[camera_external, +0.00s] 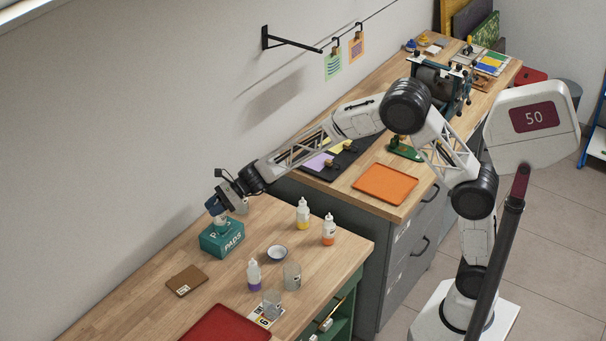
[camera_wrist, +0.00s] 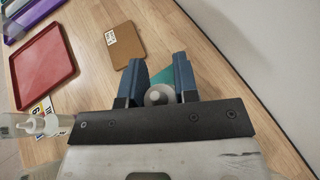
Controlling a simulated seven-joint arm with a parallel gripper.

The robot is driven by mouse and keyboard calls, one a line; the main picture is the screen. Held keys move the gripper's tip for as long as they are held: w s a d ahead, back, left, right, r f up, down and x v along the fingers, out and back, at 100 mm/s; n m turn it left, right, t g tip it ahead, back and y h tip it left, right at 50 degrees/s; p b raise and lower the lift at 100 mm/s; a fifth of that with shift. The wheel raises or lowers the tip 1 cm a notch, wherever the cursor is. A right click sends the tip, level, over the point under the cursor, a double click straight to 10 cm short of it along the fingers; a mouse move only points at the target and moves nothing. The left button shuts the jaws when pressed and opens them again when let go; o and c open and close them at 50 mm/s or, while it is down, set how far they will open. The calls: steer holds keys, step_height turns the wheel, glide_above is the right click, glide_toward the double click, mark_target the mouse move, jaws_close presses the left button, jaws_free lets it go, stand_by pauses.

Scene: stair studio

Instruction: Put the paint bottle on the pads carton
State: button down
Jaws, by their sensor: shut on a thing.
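My gripper (camera_external: 216,207) is at the left end of the wooden workbench, just above the teal pads carton (camera_external: 233,243). In the wrist view, my gripper (camera_wrist: 158,90) has its two blue fingers on either side of a paint bottle with a round pale-grey top (camera_wrist: 157,96). The bottle's body is mostly hidden, so its paint colour does not show. The teal carton (camera_wrist: 164,76) lies beneath it, partly covered by the fingers. I cannot tell whether the bottle's base touches the carton.
Bottles with yellow (camera_external: 303,214), orange (camera_external: 328,230) and purple (camera_external: 254,275) paint stand to the right, near a small bowl (camera_external: 277,253) and clear cups (camera_external: 292,275). A brown board (camera_external: 187,281) and a red tray (camera_external: 225,325) lie in front. The wall is close behind.

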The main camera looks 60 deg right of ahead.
steer(key=c, duration=0.9)
jaws_free()
steer(key=shift+o, duration=0.2)
steer(key=shift+r, duration=0.1)
steer(key=v, duration=1.2)
steer(key=s+d+r+n+g+h, duration=0.1)
steer(key=s+d+r+n, duration=0.25)
steer(key=s, duration=0.45)
steer(key=s+d+r+n+g+h, duration=0.15)
steer(key=s+n, duration=0.25)
steer(key=s, duration=0.4)
steer(key=s+d+r+n+g+h, duration=0.1)
steer(key=s+d+r+n, duration=0.25)
steer(key=s, duration=0.45)
steer(key=s+d+f+n+h, duration=0.1)
steer(key=s+d+n+h, duration=0.3)
steer(key=s, duration=1)
steer(key=s+d+n+h, duration=0.4)
steer(key=s+d+n, duration=0.4)
steer(key=s+d, duration=0.3)
steer(key=s, duration=0.2)
steer(key=shift+s+d+f, duration=0.15)
steer(key=shift+s+f, duration=0.25)
